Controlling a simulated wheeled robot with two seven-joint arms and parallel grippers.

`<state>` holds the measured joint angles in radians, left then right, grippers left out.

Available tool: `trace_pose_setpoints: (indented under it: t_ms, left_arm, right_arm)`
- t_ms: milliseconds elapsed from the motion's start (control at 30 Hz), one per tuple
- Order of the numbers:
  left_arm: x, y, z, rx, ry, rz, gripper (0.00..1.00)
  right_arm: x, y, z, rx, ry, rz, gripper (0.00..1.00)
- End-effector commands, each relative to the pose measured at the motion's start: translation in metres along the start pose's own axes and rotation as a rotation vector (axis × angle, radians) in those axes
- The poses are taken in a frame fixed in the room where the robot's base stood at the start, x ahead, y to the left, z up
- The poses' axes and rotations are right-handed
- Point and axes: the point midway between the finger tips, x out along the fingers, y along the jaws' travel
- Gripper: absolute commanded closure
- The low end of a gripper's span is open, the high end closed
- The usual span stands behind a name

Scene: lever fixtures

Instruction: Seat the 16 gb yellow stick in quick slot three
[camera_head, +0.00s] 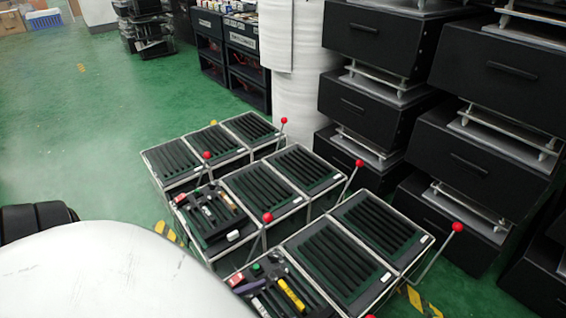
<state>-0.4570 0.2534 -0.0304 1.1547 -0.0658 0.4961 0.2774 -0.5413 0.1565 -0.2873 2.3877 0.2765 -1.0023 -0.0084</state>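A yellow stick (290,293) lies in the nearest dark tray (262,291) at the bottom of the head view, among other loose pieces. Its marking is too small to read. Each panel has several long parallel slots. Any slot names or numbers are unreadable, so I cannot tell which is quick slot three. Levers with red ball knobs (457,227) rise beside the frames. Neither of my grippers shows.
A second tray (234,237) with several loose pieces sits left of the middle panels. Stacked black drawer boxes (480,160) stand on the right. A white wrapped column (296,95) and black shelving (247,72) stand behind. The green floor (95,140) is open at left.

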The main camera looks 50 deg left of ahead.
Motion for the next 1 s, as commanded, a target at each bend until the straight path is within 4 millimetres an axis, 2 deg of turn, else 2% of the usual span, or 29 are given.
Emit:
trace_pose_setpoints:
  t_ms: [33, 100, 300, 1000]
  left_arm:
    - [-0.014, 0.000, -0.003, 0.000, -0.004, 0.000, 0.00]
    - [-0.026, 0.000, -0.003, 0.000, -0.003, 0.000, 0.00]
    - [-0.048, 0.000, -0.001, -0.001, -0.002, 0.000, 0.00]
    - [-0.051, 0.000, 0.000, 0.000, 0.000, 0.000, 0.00]
  right_arm:
    - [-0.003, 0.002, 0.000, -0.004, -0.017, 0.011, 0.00]
    - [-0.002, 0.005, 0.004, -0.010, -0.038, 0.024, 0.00]
    - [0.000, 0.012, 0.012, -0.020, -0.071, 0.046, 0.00]
    - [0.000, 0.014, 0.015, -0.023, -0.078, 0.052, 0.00]
